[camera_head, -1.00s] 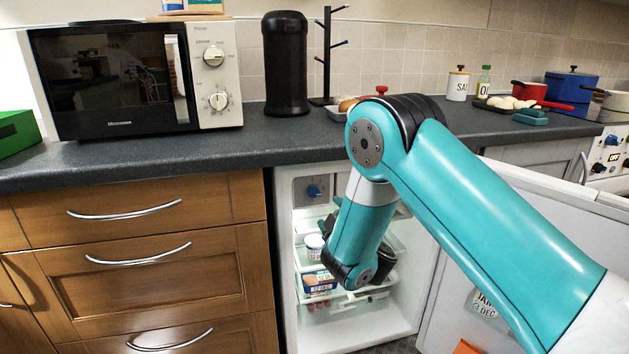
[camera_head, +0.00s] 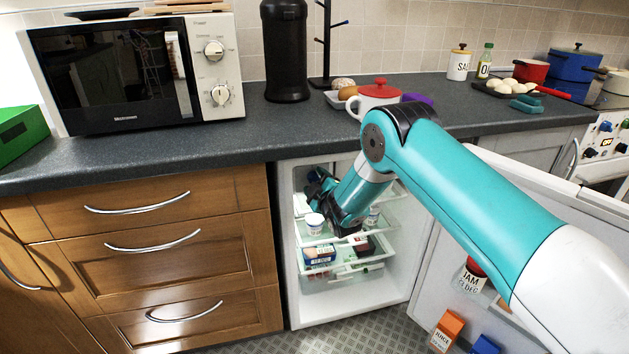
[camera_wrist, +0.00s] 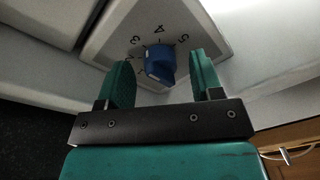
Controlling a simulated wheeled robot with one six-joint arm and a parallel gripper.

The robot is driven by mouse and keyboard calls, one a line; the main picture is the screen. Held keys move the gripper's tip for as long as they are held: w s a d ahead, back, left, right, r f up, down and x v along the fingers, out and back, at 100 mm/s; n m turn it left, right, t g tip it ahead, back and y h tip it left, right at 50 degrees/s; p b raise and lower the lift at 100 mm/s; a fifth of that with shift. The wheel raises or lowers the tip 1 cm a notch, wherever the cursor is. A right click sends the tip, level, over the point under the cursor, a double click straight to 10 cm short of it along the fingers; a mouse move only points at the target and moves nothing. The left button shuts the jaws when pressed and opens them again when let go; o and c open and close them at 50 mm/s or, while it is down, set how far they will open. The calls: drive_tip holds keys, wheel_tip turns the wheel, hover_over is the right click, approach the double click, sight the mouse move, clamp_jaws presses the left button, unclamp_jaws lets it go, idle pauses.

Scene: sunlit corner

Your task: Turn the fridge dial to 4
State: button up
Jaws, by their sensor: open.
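The fridge (camera_head: 350,308) stands open under the counter. In the wrist view its blue dial (camera_wrist: 160,64) sits on a pale plate (camera_wrist: 187,24) marked with numbers; 5, 4 and 3 are readable along its far side. I cannot tell exactly which number the dial points to. My gripper (camera_wrist: 161,68) is open, with one teal finger on each side of the dial and visible gaps beside it. In the head view my gripper (camera_head: 322,190) reaches into the upper left of the fridge, and the dial is mostly hidden there.
A white tub (camera_head: 314,224) and other food stand on shelves just below my gripper. The fridge door (camera_head: 430,255) hangs open at the right, with a jam jar (camera_head: 472,275) and a juice carton (camera_head: 446,330) in it. Drawers (camera_head: 150,250) stand at the left.

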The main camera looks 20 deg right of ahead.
drive_tip(key=shift+w, duration=0.1)
drive_tip(key=c, duration=0.9)
drive_tip(key=shift+a, duration=0.25)
drive_tip(key=shift+d, duration=0.15)
drive_tip(key=shift+d+f+m+b, duration=0.1)
drive_tip(key=shift+f+m+b, duration=0.05)
drive_tip(key=shift+m+b, duration=0.2)
